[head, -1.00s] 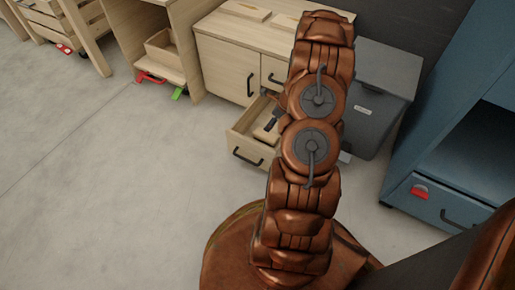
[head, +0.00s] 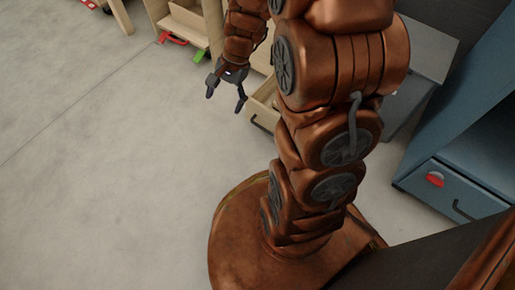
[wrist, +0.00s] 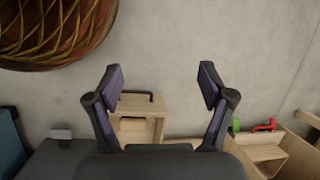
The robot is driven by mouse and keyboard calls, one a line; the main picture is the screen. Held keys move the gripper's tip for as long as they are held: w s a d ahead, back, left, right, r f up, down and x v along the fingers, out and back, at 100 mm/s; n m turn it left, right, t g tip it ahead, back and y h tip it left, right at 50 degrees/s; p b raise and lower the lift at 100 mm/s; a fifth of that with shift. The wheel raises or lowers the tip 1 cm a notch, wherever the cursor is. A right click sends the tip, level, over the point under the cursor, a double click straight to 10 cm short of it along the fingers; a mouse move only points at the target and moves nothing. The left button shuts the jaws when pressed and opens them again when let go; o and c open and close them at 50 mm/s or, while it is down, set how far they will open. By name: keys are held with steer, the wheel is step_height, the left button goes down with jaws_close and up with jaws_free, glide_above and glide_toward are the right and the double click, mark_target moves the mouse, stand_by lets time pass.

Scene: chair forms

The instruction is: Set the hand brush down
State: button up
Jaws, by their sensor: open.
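My gripper (head: 225,100) hangs with its two fingers spread, in front of the open drawer (head: 262,113) and a little to its left. In the wrist view my gripper (wrist: 161,85) is open, with nothing between the fingertips. The wooden drawer (wrist: 156,105) with its dark handle shows beyond and between the fingers. Inside it is a small pale brown block-like shape (wrist: 132,124), partly hidden by my gripper. I cannot tell whether this is the hand brush. No hand brush is clearly visible in either view; my arm covers most of the drawer in the head view.
A blue cabinet (head: 455,150) with a red item (head: 435,179) stands at the right. A grey bin (head: 405,100) is partly behind my arm. Red (head: 173,40) and green (head: 200,56) items sit at a wooden unit's lower edge. The concrete floor at left is clear.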

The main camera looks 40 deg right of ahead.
steer(key=s+a+r+n+g+h, duration=0.1)
steer(key=s+r+n, duration=0.1)
steer(key=s+n, duration=0.2)
steer(key=s+a+r+n+g+h, duration=0.1)
steer(key=s+a+r+n, duration=0.1)
steer(key=s, duration=0.8)
steer(key=s+a+r+n+g+h, duration=0.1)
steer(key=s+a+r+n+h, duration=0.1)
steer(key=s+n, duration=0.4)
steer(key=shift+s+r+n, duration=0.3)
steer(key=shift+s+r, duration=0.45)
steer(key=shift+r, duration=0.15)
